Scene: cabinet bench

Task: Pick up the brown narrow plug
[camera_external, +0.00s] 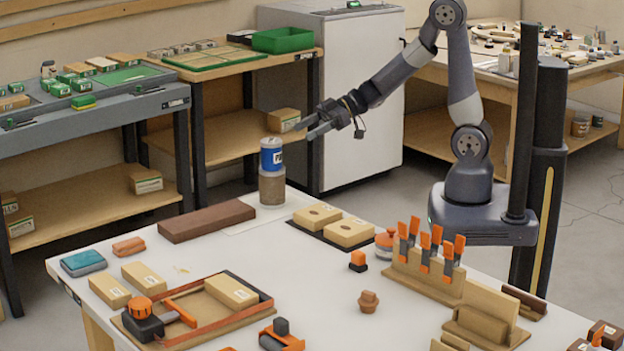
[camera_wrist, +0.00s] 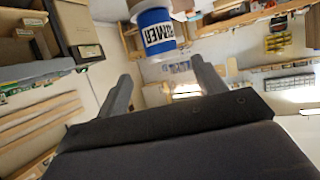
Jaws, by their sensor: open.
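A small brown plug (camera_external: 368,301) with a narrower top stands upright on the white bench, right of the middle in the external view. It does not show in the wrist view. My gripper (camera_external: 306,130) is raised in the air, far behind and above the plug, and is open and empty. Its two grey fingers also show in the wrist view (camera_wrist: 161,75), spread apart. A blue and white can (camera_external: 271,155) labelled as primer is close to my fingertips in the external view and also shows in the wrist view (camera_wrist: 156,38).
The can stands on a brown cylinder (camera_external: 272,188). An orange-and-black block (camera_external: 358,261) and a round orange-topped jar (camera_external: 385,243) are behind the plug. A wooden rack of orange-handled tools (camera_external: 428,275) stands to its right.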

